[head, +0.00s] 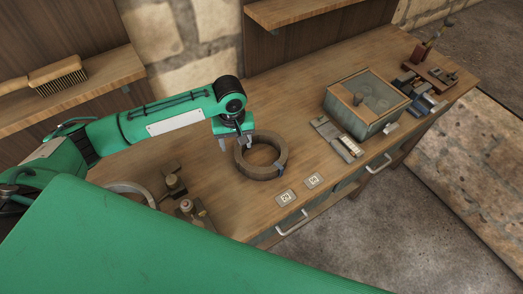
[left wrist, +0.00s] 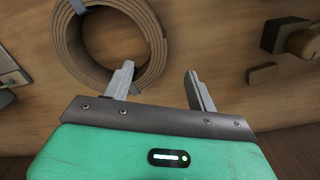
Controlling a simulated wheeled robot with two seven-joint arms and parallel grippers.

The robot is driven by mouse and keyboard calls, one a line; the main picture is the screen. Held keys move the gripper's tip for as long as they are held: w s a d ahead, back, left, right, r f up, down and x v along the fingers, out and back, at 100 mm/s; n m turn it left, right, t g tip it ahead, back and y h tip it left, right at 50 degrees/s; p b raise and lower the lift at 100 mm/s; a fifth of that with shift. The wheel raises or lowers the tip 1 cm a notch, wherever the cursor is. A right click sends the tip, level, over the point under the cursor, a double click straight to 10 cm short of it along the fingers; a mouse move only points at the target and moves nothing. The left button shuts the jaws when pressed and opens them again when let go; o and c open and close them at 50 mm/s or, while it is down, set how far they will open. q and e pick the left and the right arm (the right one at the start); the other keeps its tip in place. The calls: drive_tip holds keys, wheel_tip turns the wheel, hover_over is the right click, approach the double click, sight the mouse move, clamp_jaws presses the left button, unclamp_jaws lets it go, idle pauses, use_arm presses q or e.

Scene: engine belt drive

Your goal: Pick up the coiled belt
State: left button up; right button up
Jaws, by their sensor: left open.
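The coiled belt (head: 279,166) is a brown ring of several wound layers lying flat on the wooden workbench, with a small blue-grey clip at its front side. It also shows in the left wrist view (left wrist: 152,50) at the top, partly cut off. My left gripper (head: 235,143) is over the left rim of the coil in the head view. In the left wrist view its two grey fingers (left wrist: 160,82) are spread apart with nothing between them. The left finger overlaps the coil's lower edge in that view; I cannot tell whether they touch. My right gripper is not in view.
A glass-topped box (head: 368,105) stands right of the coil, with a grey tool (head: 337,138) beside it. Two marked tags (head: 286,198) lie at the bench's front edge. Brass-coloured fittings (head: 174,187) stand to the left. A shelf with a brush (head: 57,75) is behind my left arm.

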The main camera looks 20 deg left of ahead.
sight(239, 154)
use_arm(q)
drive_tip(key=f+p, duration=0.1)
drive_tip(key=f, duration=0.3)
drive_tip(key=shift+w+f, duration=0.2)
wheel_tip(239, 154, down, 3)
drive_tip(key=shift+w+d+f+p, duration=0.1)
drive_tip(key=shift+w+f+p, duration=0.1)
drive_tip(key=shift+p, duration=0.55)
drive_tip(key=shift+f, duration=0.3)
drive_tip(key=shift+s, duration=0.1)
clamp_jaws()
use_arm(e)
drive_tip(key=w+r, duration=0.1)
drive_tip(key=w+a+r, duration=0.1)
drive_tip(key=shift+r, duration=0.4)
